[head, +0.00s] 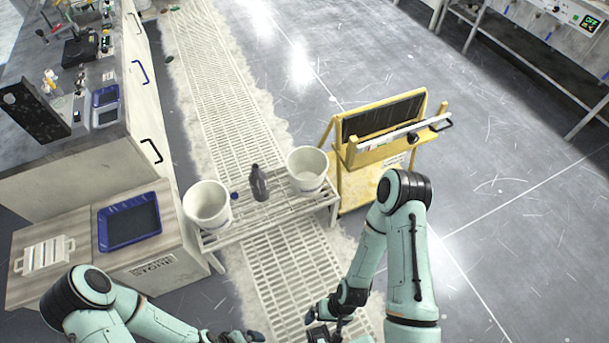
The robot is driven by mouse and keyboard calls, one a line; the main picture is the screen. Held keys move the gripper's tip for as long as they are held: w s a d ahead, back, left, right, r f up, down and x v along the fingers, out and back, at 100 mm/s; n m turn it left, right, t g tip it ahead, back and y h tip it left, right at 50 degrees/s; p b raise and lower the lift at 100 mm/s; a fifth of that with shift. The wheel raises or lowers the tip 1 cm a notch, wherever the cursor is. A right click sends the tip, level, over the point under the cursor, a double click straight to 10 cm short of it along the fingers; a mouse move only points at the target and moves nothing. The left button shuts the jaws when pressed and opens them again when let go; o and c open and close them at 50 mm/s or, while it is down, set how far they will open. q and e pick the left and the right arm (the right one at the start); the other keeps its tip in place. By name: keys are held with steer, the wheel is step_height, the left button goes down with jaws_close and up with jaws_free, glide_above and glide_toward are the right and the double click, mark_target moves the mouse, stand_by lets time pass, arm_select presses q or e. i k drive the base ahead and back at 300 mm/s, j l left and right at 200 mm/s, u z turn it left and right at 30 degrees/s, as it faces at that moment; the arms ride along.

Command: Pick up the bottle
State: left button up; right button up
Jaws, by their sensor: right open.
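A dark grey bottle (259,184) stands upright on a low white slatted rack (273,213), between two white buckets. My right gripper (325,325) is at the bottom of the head view, open and empty. It is apart from the bottle, on the near side of the rack. My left gripper (245,337) is at the bottom edge, mostly cut off, and its jaws cannot be made out.
A white bucket (207,205) stands left of the bottle and another bucket (307,169) right of it. A small dark blue object (234,196) lies by the left bucket. A yellow stand (360,182) is at right. A bench with a blue tray (130,221) is at left.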

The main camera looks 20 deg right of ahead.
mark_target(258, 178)
steer(key=i+u, duration=0.3)
steer(key=i, duration=0.15)
steer(key=i+u, duration=0.3)
steer(key=i, duration=0.2)
